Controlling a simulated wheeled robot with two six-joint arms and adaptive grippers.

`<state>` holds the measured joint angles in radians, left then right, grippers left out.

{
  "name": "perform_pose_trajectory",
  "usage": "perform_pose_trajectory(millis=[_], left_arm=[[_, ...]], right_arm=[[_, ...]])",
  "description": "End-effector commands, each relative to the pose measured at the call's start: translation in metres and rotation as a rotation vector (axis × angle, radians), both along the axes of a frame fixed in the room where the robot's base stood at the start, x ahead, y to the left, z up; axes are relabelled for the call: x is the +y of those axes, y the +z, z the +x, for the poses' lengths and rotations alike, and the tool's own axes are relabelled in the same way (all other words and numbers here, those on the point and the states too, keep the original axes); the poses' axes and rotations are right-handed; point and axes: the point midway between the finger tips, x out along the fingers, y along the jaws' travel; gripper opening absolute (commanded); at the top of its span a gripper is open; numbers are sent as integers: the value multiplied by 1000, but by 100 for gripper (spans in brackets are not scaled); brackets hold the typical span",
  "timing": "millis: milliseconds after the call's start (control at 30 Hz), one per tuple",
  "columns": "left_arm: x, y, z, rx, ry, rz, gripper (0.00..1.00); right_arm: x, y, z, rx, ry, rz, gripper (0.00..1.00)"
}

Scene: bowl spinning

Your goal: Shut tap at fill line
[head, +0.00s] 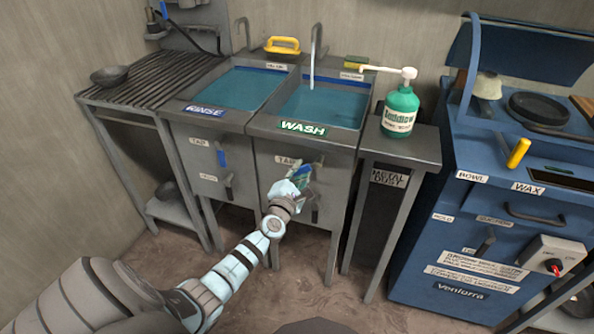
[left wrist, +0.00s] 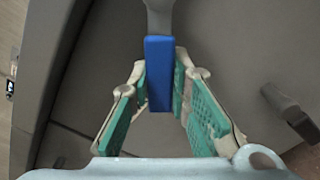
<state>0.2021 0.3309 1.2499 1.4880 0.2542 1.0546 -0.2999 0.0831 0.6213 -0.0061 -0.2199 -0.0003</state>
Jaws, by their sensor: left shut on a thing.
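The WASH sink (head: 345,138) stands in the middle, with blue-green water (head: 325,103) in its basin. A pale stream (head: 312,72) comes down from its spout (head: 318,38). A small label (head: 352,76) is on the back rim; its text is too small to read surely. My left gripper (head: 298,173) is at the sink's front, below the WASH sign, by the TAP label. In the left wrist view, my gripper (left wrist: 160,95) has its green-padded fingers shut on the blue tap handle (left wrist: 159,75). The handle hangs straight between the pads. My right gripper is out of view.
The RINSE sink (head: 192,130) with its own blue tap handle (head: 221,157) adjoins on the left. A second dark lever (head: 314,207) is low on the WASH front. A green soap bottle (head: 400,108) stands right. A blue cabinet (head: 455,240) stands further right.

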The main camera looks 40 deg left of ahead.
Motion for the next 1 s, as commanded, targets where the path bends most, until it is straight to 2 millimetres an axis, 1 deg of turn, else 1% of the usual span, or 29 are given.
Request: perform_pose_trajectory(millis=[33, 233, 400, 667, 1000], left_arm=[[-2, -6, 0, -9, -1, -34, 0], [-7, -12, 2, -54, 0, -165, 0], [-11, -15, 3, -79, 1, -240, 0], [-14, -16, 4, -96, 0, -290, 0], [-14, -16, 4, -97, 0, -292, 0]], right_arm=[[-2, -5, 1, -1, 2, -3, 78], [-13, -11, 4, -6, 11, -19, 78], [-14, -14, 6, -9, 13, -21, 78], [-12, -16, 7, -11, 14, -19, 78], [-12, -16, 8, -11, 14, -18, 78]])
